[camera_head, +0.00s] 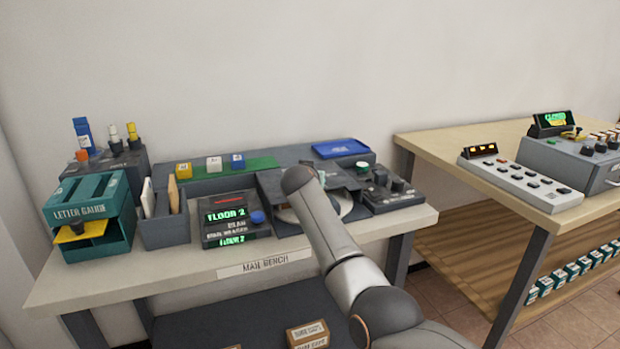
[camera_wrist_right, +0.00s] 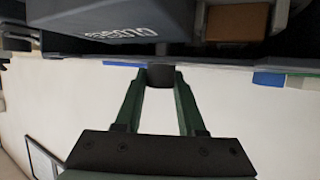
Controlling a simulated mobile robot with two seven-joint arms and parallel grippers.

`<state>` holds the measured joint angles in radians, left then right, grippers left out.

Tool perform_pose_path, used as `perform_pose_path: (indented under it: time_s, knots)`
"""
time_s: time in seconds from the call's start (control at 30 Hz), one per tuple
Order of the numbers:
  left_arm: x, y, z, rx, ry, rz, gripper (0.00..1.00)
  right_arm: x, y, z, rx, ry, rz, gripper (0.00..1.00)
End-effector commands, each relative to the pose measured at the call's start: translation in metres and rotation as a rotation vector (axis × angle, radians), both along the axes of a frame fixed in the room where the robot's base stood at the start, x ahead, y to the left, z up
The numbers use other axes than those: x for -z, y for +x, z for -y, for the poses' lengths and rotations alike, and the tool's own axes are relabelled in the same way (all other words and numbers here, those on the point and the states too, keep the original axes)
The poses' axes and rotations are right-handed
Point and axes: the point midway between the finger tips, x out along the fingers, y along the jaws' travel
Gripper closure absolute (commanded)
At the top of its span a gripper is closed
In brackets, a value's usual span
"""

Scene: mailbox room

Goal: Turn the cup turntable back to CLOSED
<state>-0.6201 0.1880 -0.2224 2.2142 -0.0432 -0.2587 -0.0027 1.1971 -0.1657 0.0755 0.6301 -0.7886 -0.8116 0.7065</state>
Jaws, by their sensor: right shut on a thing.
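The cup turntable (camera_head: 346,205) is a round, pale disc partly under a dark grey housing on the mail bench. My right arm covers most of it in the head view and hides the right gripper there. In the right wrist view my right gripper (camera_wrist_right: 160,78) has green fingers shut on a small dark knob (camera_wrist_right: 160,73). Above the knob is a grey block with upside-down white lettering (camera_wrist_right: 125,32) that seems to read CLOSED. The turntable's exact angle cannot be told. My left gripper is not in view.
On the mail bench (camera_head: 160,275) are a teal letter gauge (camera_head: 90,215), a FLOOR 2 display unit (camera_head: 233,220), a knob panel (camera_head: 393,192) and a blue tray (camera_head: 341,149). A second table (camera_head: 425,150) with control boxes stands right, across a gap.

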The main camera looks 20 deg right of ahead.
Motion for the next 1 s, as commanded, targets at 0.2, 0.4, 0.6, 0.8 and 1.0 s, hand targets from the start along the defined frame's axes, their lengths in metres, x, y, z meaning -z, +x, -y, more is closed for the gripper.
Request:
perform_pose_path:
  time_s: [0.2, 0.4, 0.6, 0.8, 1.0]
  knots:
    - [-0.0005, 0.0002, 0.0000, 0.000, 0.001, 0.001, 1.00, -0.0011, 0.0002, -0.0002, 0.000, 0.001, 0.003, 1.00]
    - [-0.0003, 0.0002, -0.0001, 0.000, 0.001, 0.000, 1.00, -0.0009, 0.0002, 0.0000, 0.000, 0.002, 0.002, 0.47]
    - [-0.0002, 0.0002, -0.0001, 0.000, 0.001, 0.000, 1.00, -0.0005, 0.0000, 0.0001, 0.000, 0.000, 0.001, 0.31]
    - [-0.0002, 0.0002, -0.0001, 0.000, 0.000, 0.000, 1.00, -0.0003, -0.0003, 0.0001, 0.000, 0.001, 0.000, 0.31]
    - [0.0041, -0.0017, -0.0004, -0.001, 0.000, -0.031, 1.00, -0.0037, -0.0056, -0.0035, -0.001, 0.000, 0.002, 0.31]
